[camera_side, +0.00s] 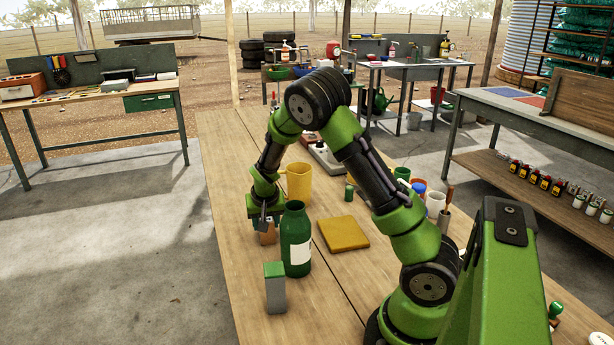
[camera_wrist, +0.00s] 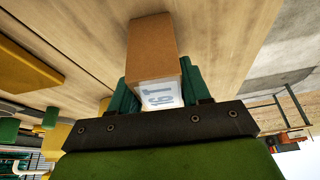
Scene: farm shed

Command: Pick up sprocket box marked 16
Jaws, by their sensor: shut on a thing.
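I cannot tell whether the box touches the bench top.
A dark green bottle (camera_side: 296,240) stands just right of the box in the side view. A grey box with green top (camera_side: 275,288) is nearer. The bench's left side (camera_side: 228,220) is clear.

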